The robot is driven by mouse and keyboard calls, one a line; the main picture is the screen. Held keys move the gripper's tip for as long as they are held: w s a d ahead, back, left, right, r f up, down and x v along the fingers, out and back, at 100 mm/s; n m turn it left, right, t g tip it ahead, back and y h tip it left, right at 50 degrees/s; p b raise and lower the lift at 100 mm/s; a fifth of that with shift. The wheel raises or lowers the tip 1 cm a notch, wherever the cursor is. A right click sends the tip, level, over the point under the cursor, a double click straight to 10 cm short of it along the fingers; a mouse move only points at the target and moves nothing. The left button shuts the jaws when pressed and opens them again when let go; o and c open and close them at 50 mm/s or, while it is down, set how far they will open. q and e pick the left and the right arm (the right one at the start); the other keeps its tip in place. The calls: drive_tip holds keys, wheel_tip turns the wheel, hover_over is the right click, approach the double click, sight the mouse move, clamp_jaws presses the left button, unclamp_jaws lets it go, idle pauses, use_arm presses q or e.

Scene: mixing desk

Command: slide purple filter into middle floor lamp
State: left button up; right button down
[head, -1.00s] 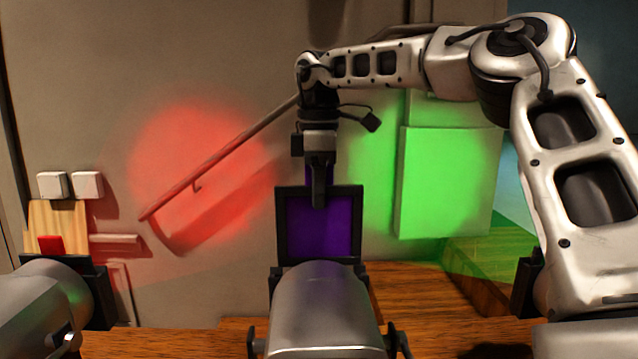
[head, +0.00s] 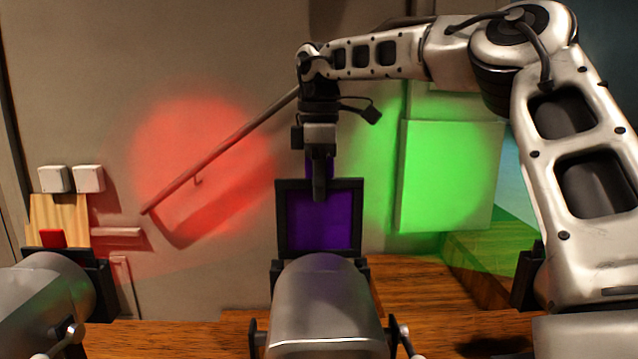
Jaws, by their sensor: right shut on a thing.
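The purple filter (head: 320,220) is a purple sheet in a black frame, upright at the front of the middle lamp (head: 322,305), a grey cylinder on a bracket. The filter's lower edge is hidden behind the lamp body. My right gripper (head: 319,190) points down from above, shut on the filter's purple tab at the top of the frame. I cannot tell how deep the filter sits in the holder. My left gripper is not in view.
The left lamp (head: 45,295) has a black holder with a red tab (head: 52,238) and throws a red spot on the wall. A green spot lies on the wall at right, over a pale panel (head: 450,175). A diagonal handrail (head: 225,150) runs along the wall. The wooden surface (head: 420,310) is behind the lamps.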

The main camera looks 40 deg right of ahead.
sight(319, 209)
drive_tip(key=shift+f, duration=0.15)
drive_tip(key=shift+f+b, duration=1.7)
drive_tip(key=shift+f, duration=0.45)
